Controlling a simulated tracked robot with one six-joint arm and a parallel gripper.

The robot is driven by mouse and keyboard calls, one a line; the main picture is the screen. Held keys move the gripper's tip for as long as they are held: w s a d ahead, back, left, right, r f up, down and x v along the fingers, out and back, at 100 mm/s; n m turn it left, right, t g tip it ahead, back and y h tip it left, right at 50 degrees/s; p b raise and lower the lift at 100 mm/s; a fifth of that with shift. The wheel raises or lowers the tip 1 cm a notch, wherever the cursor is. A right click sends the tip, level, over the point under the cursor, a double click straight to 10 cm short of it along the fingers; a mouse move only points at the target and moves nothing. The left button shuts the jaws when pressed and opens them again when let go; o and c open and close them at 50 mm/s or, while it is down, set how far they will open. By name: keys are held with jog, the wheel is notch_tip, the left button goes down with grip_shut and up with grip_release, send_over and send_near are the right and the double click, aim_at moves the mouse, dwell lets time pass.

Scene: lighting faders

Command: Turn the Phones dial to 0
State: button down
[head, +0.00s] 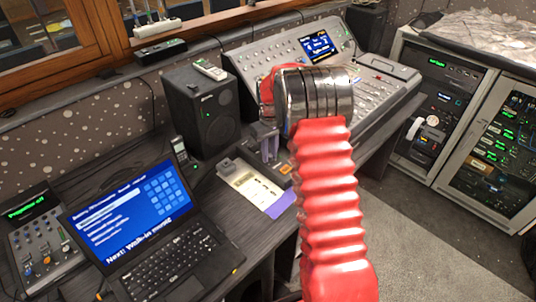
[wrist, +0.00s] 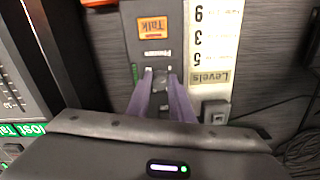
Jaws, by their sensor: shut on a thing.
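The Phones dial (wrist: 160,84) is a small dark knob on a narrow grey panel (wrist: 139,14) in the wrist view. Its label shows upside down just above it. My gripper (wrist: 161,80) has its two purple fingers on either side of the dial, shut on it. The dial's pointer and scale cannot be read, as the fingers and wrist housing cover part of it. In the head view my gripper (head: 270,150) reaches down to the desk behind the pale sheet, and the dial is hidden there.
An orange Talk button (wrist: 153,27) sits close to the dial. A Levels sheet (wrist: 229,45) lies beside the panel. The head view shows a laptop (head: 140,235), a black speaker (head: 203,110) and a large mixing desk (head: 265,55) around my arm.

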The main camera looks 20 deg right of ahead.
aim_at(270, 155)
jog(key=shift+s+d+f+n, duration=0.1)
jog(key=shift+f+n, duration=0.05)
jog(key=shift+n, duration=0.5)
jog(key=shift+s+f+n, duration=0.1)
jog(key=shift+n, duration=0.55)
jog(key=c, duration=1.9)
grip_release()
jog(key=o, duration=0.3)
jog(key=shift+w+r, duration=0.1)
jog(key=shift+o, duration=0.2)
jog(key=shift+w, duration=0.1)
jog(key=shift+r, duration=0.15)
notch_tip(270, 155, up, 14)
jog(key=shift+f, duration=0.25)
